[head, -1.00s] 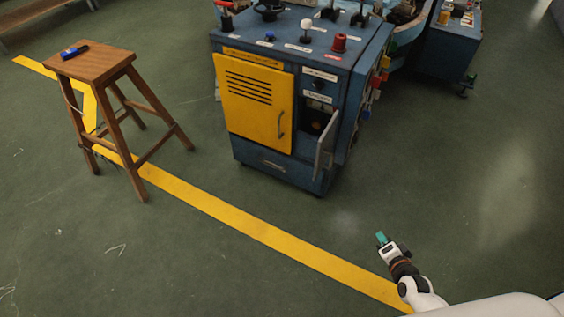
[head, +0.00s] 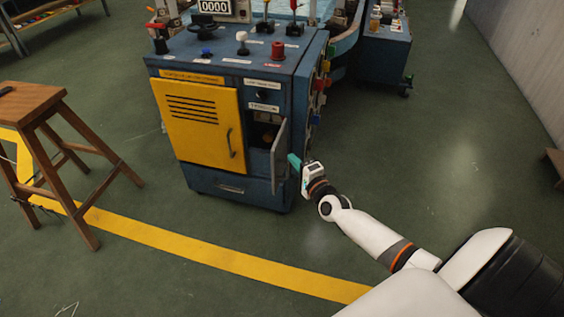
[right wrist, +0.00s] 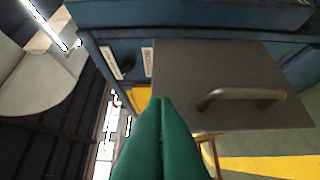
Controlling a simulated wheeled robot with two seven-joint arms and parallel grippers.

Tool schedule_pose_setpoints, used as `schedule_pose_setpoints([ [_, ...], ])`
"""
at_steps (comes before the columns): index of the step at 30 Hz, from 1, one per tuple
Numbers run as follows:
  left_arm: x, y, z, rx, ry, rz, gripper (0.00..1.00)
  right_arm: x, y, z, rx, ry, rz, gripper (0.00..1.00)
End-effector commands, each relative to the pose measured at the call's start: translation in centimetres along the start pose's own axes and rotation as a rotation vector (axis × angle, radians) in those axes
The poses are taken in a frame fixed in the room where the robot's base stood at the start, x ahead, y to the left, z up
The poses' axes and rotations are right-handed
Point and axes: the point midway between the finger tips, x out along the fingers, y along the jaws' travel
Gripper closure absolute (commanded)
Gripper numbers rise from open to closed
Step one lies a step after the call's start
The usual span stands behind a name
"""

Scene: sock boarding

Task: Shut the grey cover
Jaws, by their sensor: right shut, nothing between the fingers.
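The grey cover (head: 279,150) is a small hinged door on the right part of the blue cabinet's front. It stands swung open, with the dark compartment (head: 262,136) showing beside it. In the right wrist view the grey cover (right wrist: 200,70) fills the middle, with its bar handle (right wrist: 240,95) facing me. My right gripper (head: 294,160) is at the right of the cover, its green fingers close to the outer face. The green fingers (right wrist: 160,125) are together and empty in the wrist view. I cannot tell whether they touch the cover. My left gripper is not in view.
The blue cabinet (head: 238,187) has a shut yellow door (head: 200,125) and knobs and levers on top. A wooden stool (head: 30,100) stands at the left. A second blue unit (head: 386,62) is behind at the right. The floor in front is clear.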

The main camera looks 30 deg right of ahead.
Motion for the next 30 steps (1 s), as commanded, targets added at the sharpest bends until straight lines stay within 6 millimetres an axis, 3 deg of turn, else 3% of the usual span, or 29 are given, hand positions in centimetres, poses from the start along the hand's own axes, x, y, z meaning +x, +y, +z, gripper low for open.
schedule_pose_setpoints([
  [3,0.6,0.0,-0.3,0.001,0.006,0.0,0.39,1.3,0.1,-1.6,0.005,0.001,0.001,1.0],
  [8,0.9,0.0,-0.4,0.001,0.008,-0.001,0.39,2.3,0.0,-2.6,0.002,0.001,-0.001,1.0],
  [26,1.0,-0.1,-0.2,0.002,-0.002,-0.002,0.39,2.9,0.0,-3.1,0.003,-0.015,-0.001,1.0],
  [30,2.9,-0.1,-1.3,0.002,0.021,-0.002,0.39,3.7,0.1,-3.7,0.009,-0.054,-0.001,1.0],
])
